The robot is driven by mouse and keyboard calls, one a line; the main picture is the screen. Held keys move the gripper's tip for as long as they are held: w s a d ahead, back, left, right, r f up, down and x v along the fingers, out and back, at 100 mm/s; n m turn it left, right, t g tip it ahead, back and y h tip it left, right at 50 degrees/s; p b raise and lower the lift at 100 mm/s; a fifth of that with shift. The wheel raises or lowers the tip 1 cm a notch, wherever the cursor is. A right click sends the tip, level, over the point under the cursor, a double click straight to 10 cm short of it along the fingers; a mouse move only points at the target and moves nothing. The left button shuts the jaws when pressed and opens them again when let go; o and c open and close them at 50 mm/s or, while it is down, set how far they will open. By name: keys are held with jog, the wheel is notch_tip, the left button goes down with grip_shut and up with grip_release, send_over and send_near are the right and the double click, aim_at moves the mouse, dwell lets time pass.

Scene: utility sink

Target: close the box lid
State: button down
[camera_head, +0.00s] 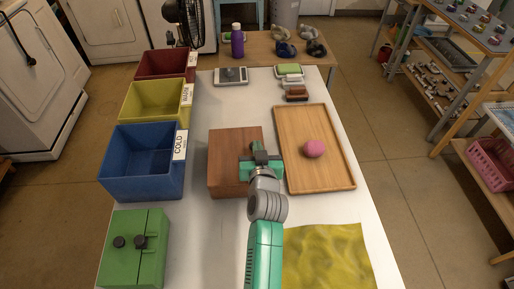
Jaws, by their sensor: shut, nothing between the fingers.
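A brown wooden box (229,158) stands on the white table, left of the wooden tray. Its broad top looks flat or nearly so; I cannot tell whether a gap is left under the lid. My gripper (259,160) is over the right edge of the box, shut and holding nothing. Its hand and my arm hide the box's right side and near right corner. I cannot tell whether the fingers touch the lid.
A wooden tray (294,174) with a pink ball (314,149) lies to the right. Blue (139,187), yellow (152,117) and red (161,77) bins line the left side. A green box (126,265) stands near left, and a yellow cloth (330,261) lies near right.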

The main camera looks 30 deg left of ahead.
notch_tip(320, 180, up, 5)
jog(key=p, duration=0.3)
jog(key=shift+f, duration=0.2)
jog(key=b+v, duration=0.1)
jog(key=v, duration=0.9)
jog(key=shift+f, duration=0.35)
jog(key=shift+d, duration=0.1)
jog(key=s+d+r+m+t+h, duration=0.1)
jog(key=d+r+t, duration=0.25)
jog(key=r, duration=0.85)
jog(key=s+d+r+t+h, duration=0.15)
jog(key=d+r, duration=0.35)
jog(key=r, duration=0.6)
jog(key=s+d+r+m+t+h, duration=0.25)
jog(key=s+d+r, duration=0.2)
jog(key=r, duration=0.45)
jog(key=s+d+r+m+t+h, duration=0.1)
jog(key=s+d+r+t+h, duration=0.1)
jog(key=s+d+r+t, duration=0.5)
notch_tip(320, 180, up, 16)
jog(key=a+m+g+p, duration=0.1)
jog(key=a+g+p, duration=0.1)
jog(key=p, duration=1)
jog(key=shift+s+a+g+h, duration=0.25)
jog(key=shift+a+g+h, duration=0.1)
jog(key=shift+a+h, duration=0.05)
